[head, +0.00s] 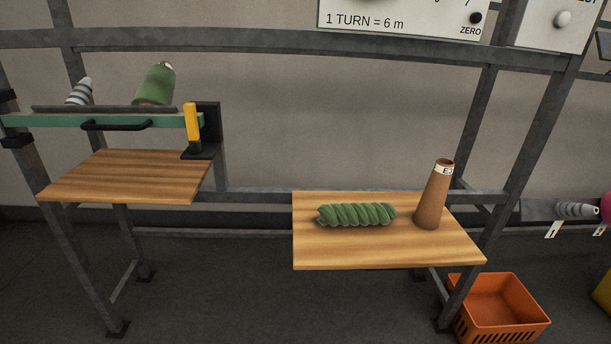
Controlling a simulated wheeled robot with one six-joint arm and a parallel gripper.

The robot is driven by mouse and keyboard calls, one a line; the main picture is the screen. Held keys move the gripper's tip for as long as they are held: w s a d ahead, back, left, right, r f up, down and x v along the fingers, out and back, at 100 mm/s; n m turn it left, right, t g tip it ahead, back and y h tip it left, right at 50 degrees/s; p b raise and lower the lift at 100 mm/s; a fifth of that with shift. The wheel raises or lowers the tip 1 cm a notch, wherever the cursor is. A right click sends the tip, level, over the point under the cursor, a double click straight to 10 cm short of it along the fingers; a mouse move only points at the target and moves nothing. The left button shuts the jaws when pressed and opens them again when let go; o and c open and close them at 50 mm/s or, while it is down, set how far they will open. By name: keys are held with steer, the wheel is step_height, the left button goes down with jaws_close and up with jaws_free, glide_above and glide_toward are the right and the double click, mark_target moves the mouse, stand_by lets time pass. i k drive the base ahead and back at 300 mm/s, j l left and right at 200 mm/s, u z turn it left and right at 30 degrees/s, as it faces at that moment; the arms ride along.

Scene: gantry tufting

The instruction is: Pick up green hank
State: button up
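The green hank (356,215) is a twisted bundle of green yarn. It lies lengthwise on the right wooden shelf (390,256), left of a brown cone. Nothing covers it. My gripper does not show in the head view.
A brown cone (432,200) with a white label stands upright on the same shelf, right of the hank. An orange crate (500,310) is on the floor below right. A left wooden shelf (120,178) is bare; above it a green rail (60,121) carries cones. Grey frame posts surround the shelves.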

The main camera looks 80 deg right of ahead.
mark_target(345, 214)
steer(key=z, duration=2.35)
